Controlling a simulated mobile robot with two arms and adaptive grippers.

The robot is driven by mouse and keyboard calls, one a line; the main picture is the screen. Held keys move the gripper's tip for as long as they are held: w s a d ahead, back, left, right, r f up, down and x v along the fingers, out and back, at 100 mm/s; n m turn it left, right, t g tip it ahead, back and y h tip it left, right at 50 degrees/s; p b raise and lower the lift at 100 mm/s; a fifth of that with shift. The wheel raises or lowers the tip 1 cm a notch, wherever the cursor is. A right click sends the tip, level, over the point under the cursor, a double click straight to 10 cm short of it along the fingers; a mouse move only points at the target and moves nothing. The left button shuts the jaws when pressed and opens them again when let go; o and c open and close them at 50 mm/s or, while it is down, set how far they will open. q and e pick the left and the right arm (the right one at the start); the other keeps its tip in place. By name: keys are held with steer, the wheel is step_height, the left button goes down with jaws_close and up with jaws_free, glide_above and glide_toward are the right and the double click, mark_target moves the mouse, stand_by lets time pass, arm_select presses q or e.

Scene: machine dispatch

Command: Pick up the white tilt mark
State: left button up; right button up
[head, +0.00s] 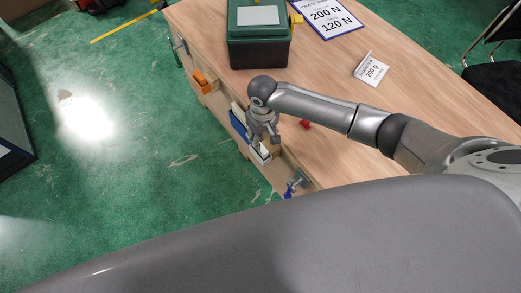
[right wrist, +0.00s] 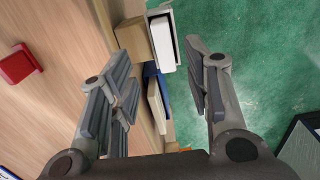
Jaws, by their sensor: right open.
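A white block, which looks like the white tilt mark (head: 262,153), sits in a dark-edged holder at the left edge of the wooden workbench. In the right wrist view the white block (right wrist: 161,44) shows at the top, beside a tan wooden block (right wrist: 133,40). My right gripper (head: 259,143) is just over that edge and partly covers the holder in the head view. In the right wrist view the right gripper (right wrist: 158,72) is open and empty, its fingers spread either side of the row of holders. My left gripper is not in view.
A blue piece (right wrist: 163,83) sits beside the white block's holder. A red piece (head: 305,125) lies on the workbench (head: 330,85). A dark green case (head: 259,52), a sign (head: 325,17) and a card (head: 372,70) stand farther back. An orange piece (head: 203,80) is on the bench's edge.

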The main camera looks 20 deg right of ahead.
steer(key=shift+w+a+f, duration=0.1)
steer(key=shift+a+f, duration=0.05)
steer(key=shift+f, duration=1.5)
steer(key=shift+a+f, duration=0.15)
steer(key=shift+f, duration=1.5)
steer(key=shift+c, duration=0.4)
jaws_close()
